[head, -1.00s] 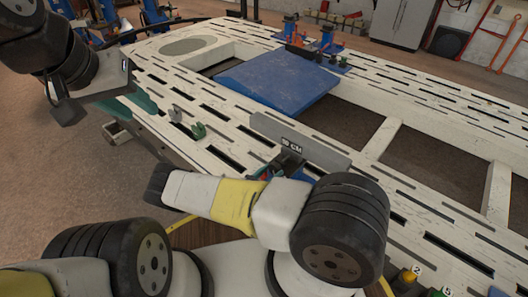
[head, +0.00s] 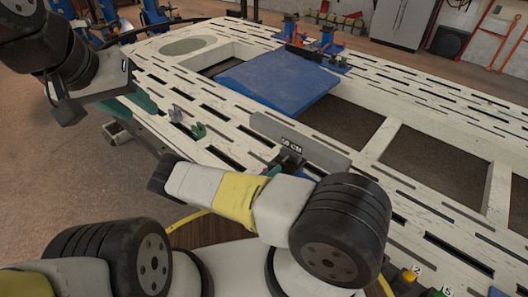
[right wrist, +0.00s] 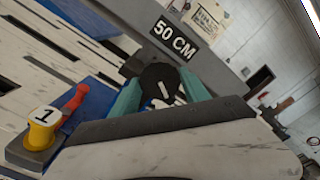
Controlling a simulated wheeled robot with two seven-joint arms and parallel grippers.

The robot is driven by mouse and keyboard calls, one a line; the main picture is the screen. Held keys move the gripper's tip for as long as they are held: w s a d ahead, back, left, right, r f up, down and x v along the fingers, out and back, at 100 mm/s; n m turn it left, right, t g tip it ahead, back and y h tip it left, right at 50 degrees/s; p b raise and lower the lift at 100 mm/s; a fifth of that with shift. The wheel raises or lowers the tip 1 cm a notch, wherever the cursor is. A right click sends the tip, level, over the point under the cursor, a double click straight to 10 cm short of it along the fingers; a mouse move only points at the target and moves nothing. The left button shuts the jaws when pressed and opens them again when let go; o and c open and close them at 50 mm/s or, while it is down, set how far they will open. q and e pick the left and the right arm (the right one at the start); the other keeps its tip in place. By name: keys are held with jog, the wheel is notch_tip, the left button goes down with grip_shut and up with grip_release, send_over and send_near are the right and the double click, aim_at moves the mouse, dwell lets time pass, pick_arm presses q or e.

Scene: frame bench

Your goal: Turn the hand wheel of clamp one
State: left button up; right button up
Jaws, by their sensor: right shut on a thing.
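The hand wheel (right wrist: 158,88), black with a white mark, sits between the teal fingers of my right gripper (right wrist: 161,80) in the right wrist view. The fingers are shut on the wheel's sides. A yellow tag with a 1 (right wrist: 42,116) and a red handle (right wrist: 75,97) are on the blue clamp part to the left. In the head view my right arm's white and yellow link hides most of clamp one and the right gripper. My left gripper (head: 143,100) is over the bench's left edge, away from the clamp; its finger gap is not clear.
A grey bar marked 50 CM (head: 318,150) stands just behind the wheel. The white slotted bench (head: 440,120) carries a blue plate (head: 278,83) and small green clamps (head: 197,131). Tags 2 (head: 411,275) and 5 (head: 437,293) show at the lower right.

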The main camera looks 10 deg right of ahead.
jog(key=n, duration=2.4)
jog(key=shift+f, duration=0.1)
dwell(0.5)
jog(key=o, duration=1.4)
jog(key=v, duration=0.8)
